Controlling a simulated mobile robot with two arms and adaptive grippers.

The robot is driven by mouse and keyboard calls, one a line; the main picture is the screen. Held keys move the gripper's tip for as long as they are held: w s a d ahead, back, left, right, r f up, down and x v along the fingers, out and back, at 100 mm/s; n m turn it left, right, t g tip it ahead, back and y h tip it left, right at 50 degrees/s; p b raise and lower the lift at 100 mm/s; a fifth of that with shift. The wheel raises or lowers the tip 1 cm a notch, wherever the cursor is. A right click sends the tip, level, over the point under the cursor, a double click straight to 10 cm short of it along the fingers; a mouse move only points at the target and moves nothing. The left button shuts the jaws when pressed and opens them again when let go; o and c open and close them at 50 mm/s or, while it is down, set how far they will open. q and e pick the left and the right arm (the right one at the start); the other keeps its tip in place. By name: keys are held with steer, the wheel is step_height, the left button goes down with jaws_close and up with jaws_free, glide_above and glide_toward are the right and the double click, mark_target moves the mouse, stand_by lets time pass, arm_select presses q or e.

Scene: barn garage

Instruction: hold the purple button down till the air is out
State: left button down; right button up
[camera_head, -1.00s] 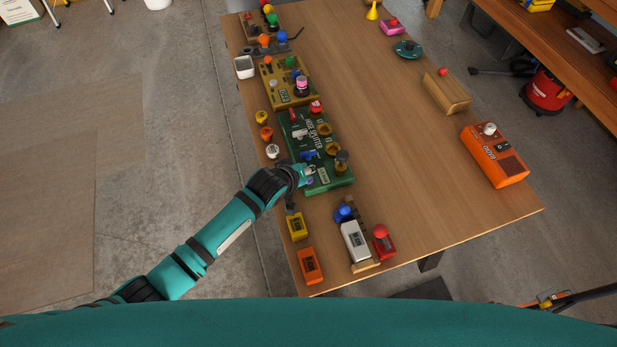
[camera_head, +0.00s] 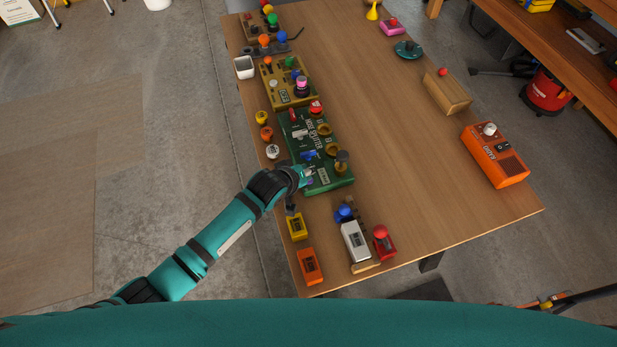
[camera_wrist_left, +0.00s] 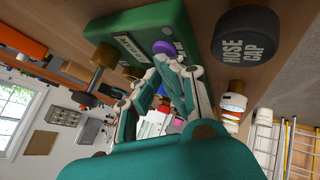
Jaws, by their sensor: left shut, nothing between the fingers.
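The purple button (camera_wrist_left: 164,47) sits on the end of the green box (camera_wrist_left: 140,25), beside a pale label, in the left wrist view. In the head view the green box (camera_head: 333,181) lies along the table's left side, and my gripper largely covers the button there. My left gripper (camera_wrist_left: 164,62) is shut and empty, its fingertips at the purple button. They look to be touching it, but how far it is pressed cannot be told. My right gripper is in neither view.
A black hose cap (camera_wrist_left: 247,42) stands close beside the gripper in the wrist view. A yellow box (camera_head: 297,226), an orange box (camera_head: 311,266) and a white box (camera_head: 354,241) stand at the near end. The middle of the table (camera_head: 395,140) is clear.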

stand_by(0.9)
arm_select(q)
steer(key=shift+r+p, duration=0.9)
steer(key=shift+p, duration=0.15)
steer(key=shift+r, duration=0.1)
step_height(320, 180, up, 5)
steer(key=p, duration=0.5)
